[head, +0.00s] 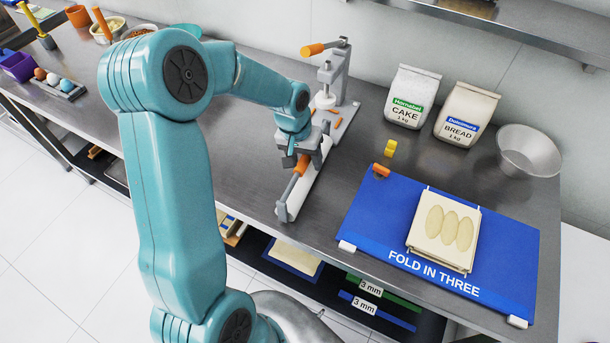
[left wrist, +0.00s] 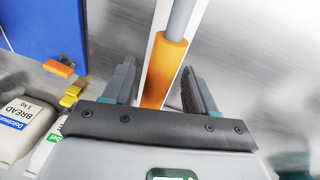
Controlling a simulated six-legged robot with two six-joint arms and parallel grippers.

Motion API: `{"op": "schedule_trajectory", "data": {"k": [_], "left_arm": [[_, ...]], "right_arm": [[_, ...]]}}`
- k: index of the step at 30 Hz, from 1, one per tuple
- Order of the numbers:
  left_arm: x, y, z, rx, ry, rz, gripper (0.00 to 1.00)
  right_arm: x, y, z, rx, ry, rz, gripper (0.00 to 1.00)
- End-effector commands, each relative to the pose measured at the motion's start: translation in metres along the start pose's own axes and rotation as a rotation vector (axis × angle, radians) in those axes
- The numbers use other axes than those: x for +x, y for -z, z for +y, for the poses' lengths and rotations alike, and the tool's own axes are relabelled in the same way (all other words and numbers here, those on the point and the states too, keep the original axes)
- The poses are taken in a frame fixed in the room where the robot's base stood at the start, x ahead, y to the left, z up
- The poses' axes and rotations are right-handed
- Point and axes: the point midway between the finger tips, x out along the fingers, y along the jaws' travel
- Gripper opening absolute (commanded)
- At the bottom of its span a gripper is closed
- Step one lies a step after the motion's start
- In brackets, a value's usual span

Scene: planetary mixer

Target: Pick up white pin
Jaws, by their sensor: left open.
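A long white bar (head: 311,186) lies on the steel table, with a grey rod (head: 289,187) and an orange grip (head: 301,166) alongside it. I cannot tell whether this bar is the white pin; no separate white pin shows clearly. My left gripper (head: 303,158) is open above the orange grip. In the left wrist view the orange grip (left wrist: 166,72) and part of the white bar (left wrist: 154,46) show between the two spread jaws (left wrist: 158,88). Contact cannot be told. My right gripper is in neither view.
A press (head: 335,72) with an orange handle stands just behind. Flour bags (head: 412,97) and a metal bowl (head: 528,151) stand at the back right. A blue mat (head: 375,219) bears a board with dough. The table left of my gripper is clear.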

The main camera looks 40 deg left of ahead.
Motion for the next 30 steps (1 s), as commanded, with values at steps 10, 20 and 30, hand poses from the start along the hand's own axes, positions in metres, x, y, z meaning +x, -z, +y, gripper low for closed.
{"op": "schedule_trajectory", "data": {"k": [10, 20, 30], "left_arm": [[0.0002, -0.0004, -0.0001, 0.000, 0.000, -0.001, 0.00], [0.0006, -0.0010, -0.0002, 0.000, 0.000, -0.004, 0.00], [0.0009, -0.0013, -0.0003, -0.001, 0.000, -0.005, 0.00]], "right_arm": [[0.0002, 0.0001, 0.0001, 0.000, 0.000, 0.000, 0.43], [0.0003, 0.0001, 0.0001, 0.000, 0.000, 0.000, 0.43], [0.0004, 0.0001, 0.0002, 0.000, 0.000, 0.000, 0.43]]}}
